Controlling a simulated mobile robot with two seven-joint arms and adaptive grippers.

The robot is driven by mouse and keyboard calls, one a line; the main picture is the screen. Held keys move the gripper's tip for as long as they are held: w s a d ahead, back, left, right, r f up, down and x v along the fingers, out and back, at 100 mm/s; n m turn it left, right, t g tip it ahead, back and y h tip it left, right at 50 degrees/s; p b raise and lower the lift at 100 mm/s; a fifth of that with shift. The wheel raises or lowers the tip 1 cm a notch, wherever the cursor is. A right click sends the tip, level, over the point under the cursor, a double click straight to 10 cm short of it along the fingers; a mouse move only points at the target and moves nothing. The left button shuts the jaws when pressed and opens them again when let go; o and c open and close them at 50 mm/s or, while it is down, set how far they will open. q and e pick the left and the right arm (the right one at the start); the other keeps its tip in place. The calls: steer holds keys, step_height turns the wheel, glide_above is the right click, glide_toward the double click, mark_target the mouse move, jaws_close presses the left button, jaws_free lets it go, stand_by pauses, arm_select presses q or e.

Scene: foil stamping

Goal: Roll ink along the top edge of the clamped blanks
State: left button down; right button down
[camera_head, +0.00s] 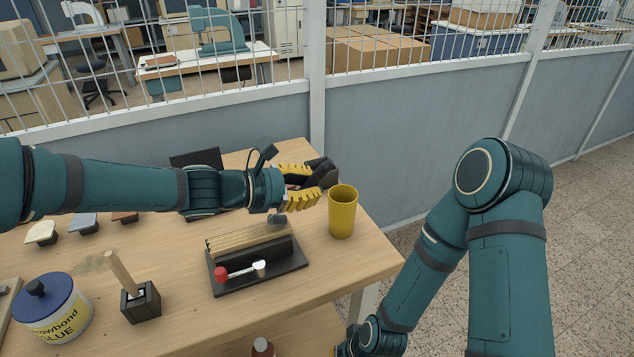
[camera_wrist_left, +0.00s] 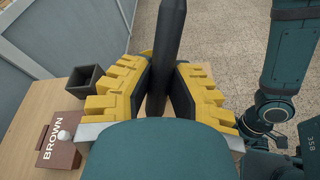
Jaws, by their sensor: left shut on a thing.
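The blanks (camera_head: 248,239) are thin wooden strips standing in a black clamp (camera_head: 262,283) with a red-knobbed lever, on the table's right half. My left gripper (camera_head: 305,187) is above and behind the right end of the blanks, its yellow fingers shut on a black handle. The handle (camera_wrist_left: 167,50) stands between the finger pads in the left wrist view. A small grey rounded part (camera_head: 279,221) shows below the gripper near the blanks' right end; it may be the roller's head, and contact is unclear. My right gripper (camera_head: 342,349) barely shows at the bottom edge.
A yellow cup (camera_head: 342,211) stands close right of the left gripper, near the table edge. A black block with a wooden stick (camera_head: 141,303) and a glue jar (camera_head: 50,309) stand left. A brown box (camera_wrist_left: 60,147) and dark square cup (camera_wrist_left: 86,82) show in the wrist view.

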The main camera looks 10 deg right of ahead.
arm_select(q)
steer(key=s+a+p, duration=0.2)
steer(key=s+a, duration=0.1)
steer(key=a, duration=1)
steer(key=shift+s, duration=0.4)
stand_by(0.9)
steer(key=shift+a+p, duration=0.1)
steer(key=shift+p, duration=0.2)
step_height(320, 180, up, 6)
steer(key=p, duration=0.5)
step_height(320, 180, up, 3)
steer(key=p, duration=0.2)
steer(key=shift+p, duration=0.35)
